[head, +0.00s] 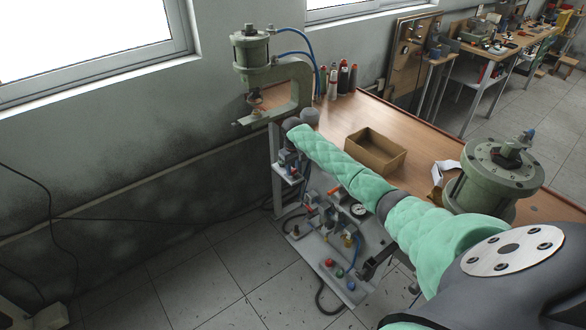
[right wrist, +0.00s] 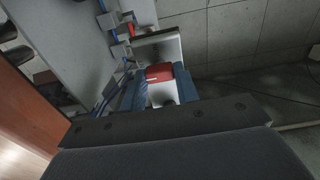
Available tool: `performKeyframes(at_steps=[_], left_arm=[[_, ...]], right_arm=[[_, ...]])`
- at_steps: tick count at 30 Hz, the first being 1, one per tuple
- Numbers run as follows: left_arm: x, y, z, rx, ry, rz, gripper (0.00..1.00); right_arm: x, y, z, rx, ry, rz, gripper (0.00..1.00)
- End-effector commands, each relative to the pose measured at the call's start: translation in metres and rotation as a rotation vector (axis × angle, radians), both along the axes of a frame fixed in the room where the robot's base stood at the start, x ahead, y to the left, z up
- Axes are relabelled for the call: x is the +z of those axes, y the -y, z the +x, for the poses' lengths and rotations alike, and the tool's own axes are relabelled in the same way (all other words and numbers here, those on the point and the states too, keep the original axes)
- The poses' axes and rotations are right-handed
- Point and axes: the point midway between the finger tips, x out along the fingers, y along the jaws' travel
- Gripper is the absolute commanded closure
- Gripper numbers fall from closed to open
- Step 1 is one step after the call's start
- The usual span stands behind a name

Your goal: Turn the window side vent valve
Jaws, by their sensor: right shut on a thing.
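In the right wrist view, my right gripper (right wrist: 160,84) has its two blue fingers closed around a small red and white part (right wrist: 159,72), which looks like the valve handle. It sits in front of a pale bracket or plate. In the head view, my right arm reaches across the bench to its window-side end, where the gripper (head: 287,160) is small and dark beside a little pale shelf (head: 288,177). The handle itself is mostly hidden there by my wrist. The window-side green press (head: 252,52) stands just behind. My left gripper does not show.
Below my arm hangs a fittings panel (head: 325,235) with a gauge, hoses and coloured buttons. On the wooden bench (head: 335,120) are an open cardboard box (head: 375,152), several bottles (head: 343,78) and a second green cylinder (head: 497,180). Free floor lies at the left.

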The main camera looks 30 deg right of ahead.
Motion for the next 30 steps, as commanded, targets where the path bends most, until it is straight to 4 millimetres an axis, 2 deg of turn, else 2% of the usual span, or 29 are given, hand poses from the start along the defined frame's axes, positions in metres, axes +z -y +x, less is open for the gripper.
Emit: performKeyframes(at_steps=[13,14,16,17,26,30], left_arm=[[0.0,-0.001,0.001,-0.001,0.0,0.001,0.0],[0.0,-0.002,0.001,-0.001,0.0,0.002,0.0],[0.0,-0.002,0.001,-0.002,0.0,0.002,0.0],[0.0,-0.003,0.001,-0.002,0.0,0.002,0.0],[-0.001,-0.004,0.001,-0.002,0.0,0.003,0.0],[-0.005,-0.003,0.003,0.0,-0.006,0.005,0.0]], right_arm=[[0.0,0.0,0.0,0.008,0.0,-0.001,0.92],[0.0,0.0,0.0,0.008,0.0,-0.001,0.63],[0.0,0.0,0.0,0.008,0.0,-0.001,0.49],[0.0,0.0,0.0,0.008,0.0,-0.001,0.47],[0.001,0.0,0.0,0.007,0.001,-0.001,0.47],[0.012,0.001,0.001,0.008,0.003,-0.001,0.47]])
